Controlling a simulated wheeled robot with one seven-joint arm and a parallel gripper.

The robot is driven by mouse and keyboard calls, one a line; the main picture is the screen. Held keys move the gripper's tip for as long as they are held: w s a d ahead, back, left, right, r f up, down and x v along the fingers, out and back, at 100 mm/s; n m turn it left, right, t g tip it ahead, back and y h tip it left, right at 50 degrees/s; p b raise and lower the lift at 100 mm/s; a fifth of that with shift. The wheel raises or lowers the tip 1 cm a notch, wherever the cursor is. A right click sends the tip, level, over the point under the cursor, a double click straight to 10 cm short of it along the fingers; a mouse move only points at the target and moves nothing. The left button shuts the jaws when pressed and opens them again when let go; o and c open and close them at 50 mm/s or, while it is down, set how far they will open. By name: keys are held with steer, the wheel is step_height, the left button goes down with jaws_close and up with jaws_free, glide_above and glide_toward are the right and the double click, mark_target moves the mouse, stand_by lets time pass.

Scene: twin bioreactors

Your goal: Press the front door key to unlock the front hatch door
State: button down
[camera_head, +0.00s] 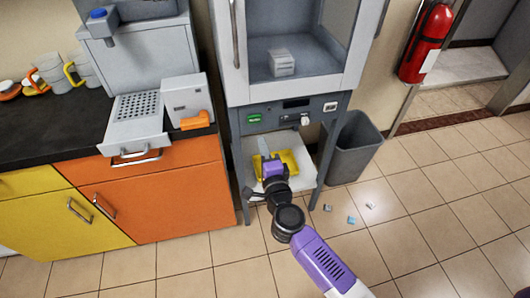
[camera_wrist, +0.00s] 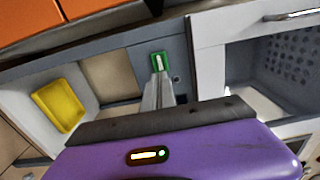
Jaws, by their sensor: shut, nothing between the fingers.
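The front hatch (camera_head: 300,45) is a glass door in a pale frame on the grey cabinet, with a vertical handle at its left edge. It looks shut. Part of it also shows in the wrist view (camera_wrist: 210,40). A green key (camera_head: 254,118) with a pale mark sits on the panel below the hatch, at the left. It also shows in the wrist view (camera_wrist: 158,56), just beyond my fingertips. My gripper (camera_head: 263,142) is shut and empty, close to the green key and a little below it in the head view. Whether it touches the key cannot be told.
The panel also has a dark display (camera_head: 296,103) and a white control (camera_head: 305,120). A yellow tray (camera_head: 290,165) lies on the shelf below. A grey bin (camera_head: 353,148) stands at right, with small pieces on the floor. Orange cupboards (camera_head: 160,190) stand at left.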

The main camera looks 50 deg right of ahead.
mark_target(255, 119)
steer(key=x, duration=0.8)
steer(key=shift+w+d+b, duration=0.15)
steer(key=shift+b, duration=0.2)
steer(key=shift+w+d, duration=0.1)
steer(key=shift+w+d+r+p, duration=0.3)
steer(key=shift+w+d+p, duration=0.1)
steer(key=shift+w, duration=0.25)
steer(key=shift+s+f, duration=0.15)
